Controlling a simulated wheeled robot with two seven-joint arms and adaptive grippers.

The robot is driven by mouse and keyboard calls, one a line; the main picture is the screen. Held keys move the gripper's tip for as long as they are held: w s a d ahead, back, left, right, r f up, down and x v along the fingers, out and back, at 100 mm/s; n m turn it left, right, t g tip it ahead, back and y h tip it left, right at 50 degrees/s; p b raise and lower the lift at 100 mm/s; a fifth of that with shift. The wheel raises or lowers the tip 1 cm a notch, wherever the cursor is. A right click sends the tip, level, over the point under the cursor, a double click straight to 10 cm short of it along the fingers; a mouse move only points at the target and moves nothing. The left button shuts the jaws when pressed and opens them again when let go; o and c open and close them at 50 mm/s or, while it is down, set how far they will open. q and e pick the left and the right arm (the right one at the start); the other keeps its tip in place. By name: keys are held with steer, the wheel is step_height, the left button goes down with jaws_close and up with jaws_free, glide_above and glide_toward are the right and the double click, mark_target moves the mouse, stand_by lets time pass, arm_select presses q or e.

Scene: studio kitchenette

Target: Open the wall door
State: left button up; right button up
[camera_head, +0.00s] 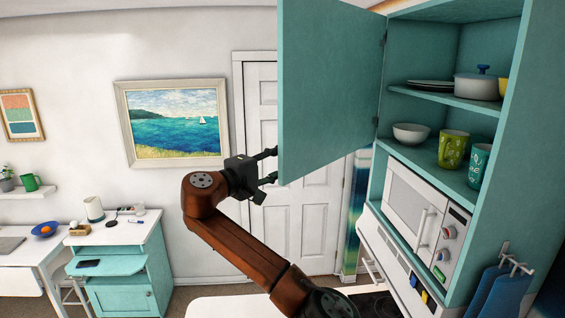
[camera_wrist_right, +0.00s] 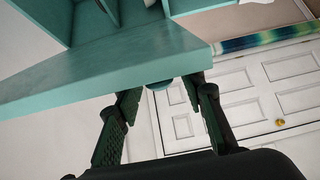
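The teal wall cabinet door (camera_head: 325,85) stands swung well out from the cabinet (camera_head: 455,125), hinged on its right side, so the shelves are exposed. My right gripper (camera_head: 268,166) is at the door's free left edge, near the lower corner, with its fingers apart. In the right wrist view the door (camera_wrist_right: 110,65) fills the upper left, and the gripper's spread fingers (camera_wrist_right: 165,105) are just below its edge. A small rounded blue-grey part (camera_wrist_right: 160,85) shows between them. I see no firm grip, and cannot tell whether a finger touches the door. My left gripper is out of view.
Inside the cabinet are a white pot (camera_head: 477,86), a white bowl (camera_head: 411,133) and a green mug (camera_head: 453,149). A microwave (camera_head: 415,205) sits below. A white room door (camera_head: 305,215) is behind my arm. A teal side cabinet (camera_head: 125,290) stands at left.

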steer(key=shift+o, duration=0.4)
steer(key=shift+a, duration=0.1)
steer(key=shift+a, duration=0.1)
steer(key=v, duration=1.2)
